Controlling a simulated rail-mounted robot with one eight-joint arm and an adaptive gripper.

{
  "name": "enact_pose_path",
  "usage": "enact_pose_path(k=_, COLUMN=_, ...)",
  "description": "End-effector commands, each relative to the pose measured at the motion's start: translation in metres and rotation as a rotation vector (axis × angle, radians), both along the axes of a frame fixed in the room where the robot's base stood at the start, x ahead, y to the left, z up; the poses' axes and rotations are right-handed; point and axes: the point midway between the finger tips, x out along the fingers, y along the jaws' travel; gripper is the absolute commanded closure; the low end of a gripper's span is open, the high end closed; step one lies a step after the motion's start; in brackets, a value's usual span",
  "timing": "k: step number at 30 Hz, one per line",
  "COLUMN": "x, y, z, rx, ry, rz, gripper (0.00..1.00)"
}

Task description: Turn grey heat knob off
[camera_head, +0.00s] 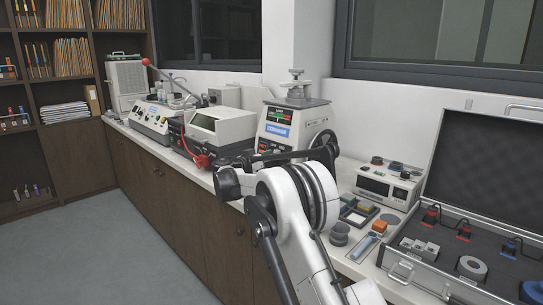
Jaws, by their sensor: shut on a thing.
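The mounting press (292,122) stands on the counter at the middle, a pale unit with a dark display and a blue label on its front. My gripper (292,156), black, is at the lower front of the press, partly hidden by my own arm. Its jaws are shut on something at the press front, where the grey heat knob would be. The knob itself is hidden behind the gripper and arm, so its setting cannot be read.
Left of the press stand a boxy pale machine (218,127) and a control unit (152,120) near a red-knobbed lever (146,62).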

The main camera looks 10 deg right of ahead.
Motion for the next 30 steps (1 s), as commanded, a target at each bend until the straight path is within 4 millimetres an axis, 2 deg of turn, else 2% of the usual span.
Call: enact_pose_path(k=30, x=0.0005, y=0.0005, z=0.0003, rx=-0.519, ry=0.772, rz=0.17, gripper=0.98)
